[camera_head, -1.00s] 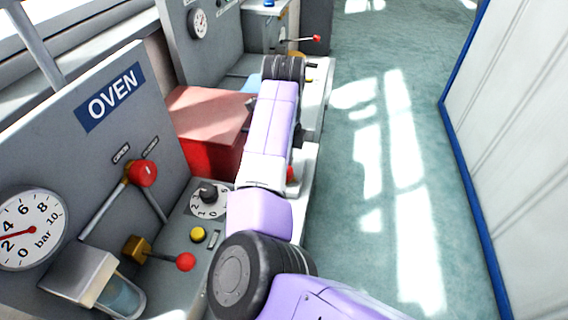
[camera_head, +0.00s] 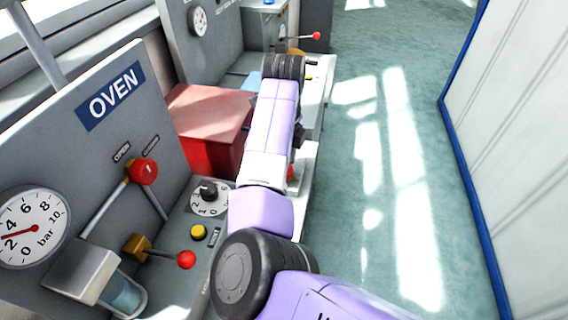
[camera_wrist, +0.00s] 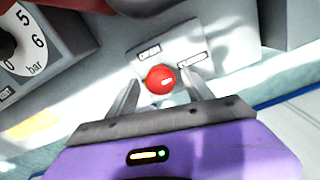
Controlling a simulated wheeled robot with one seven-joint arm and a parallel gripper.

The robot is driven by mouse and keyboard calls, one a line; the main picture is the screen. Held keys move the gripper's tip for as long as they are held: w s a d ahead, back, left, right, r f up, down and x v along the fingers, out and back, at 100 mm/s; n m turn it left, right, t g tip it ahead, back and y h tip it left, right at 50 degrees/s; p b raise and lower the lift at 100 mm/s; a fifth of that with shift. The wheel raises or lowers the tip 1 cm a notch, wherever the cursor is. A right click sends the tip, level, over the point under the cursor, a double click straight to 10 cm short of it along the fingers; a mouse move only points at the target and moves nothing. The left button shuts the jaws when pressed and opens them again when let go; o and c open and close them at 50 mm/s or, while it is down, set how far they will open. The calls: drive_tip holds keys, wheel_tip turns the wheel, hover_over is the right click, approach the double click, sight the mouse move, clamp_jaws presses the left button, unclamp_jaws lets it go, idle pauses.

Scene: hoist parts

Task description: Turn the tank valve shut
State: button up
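A round red valve knob (camera_wrist: 160,80) with a short pale mark on its face shows in the wrist view. It sits in front of a light plate with an OPEN label (camera_wrist: 149,52) and a second label, probably CLOSED (camera_wrist: 191,59), up and to its right. My gripper (camera_wrist: 162,92) is open, with one finger on each side of the knob. A gap shows on both sides; I cannot tell how deep the fingers reach. In the head view my purple arm reaches toward the far panel, and my gripper and this knob are not clearly seen.
The OVEN panel (camera_head: 60,140) stands at the left with its own red knob (camera_head: 144,172), a red-tipped lever (camera_head: 186,259) and a bar gauge (camera_head: 30,228). A red box (camera_head: 205,125) lies beyond it. Floor (camera_head: 385,200) on the right is clear up to a white wall.

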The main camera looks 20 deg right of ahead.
drive_tip(key=shift+r, duration=0.1)
wheel_tip(320, 180, up, 8)
drive_tip(key=shift+f, duration=0.2)
idle(0.4)
idle(0.4)
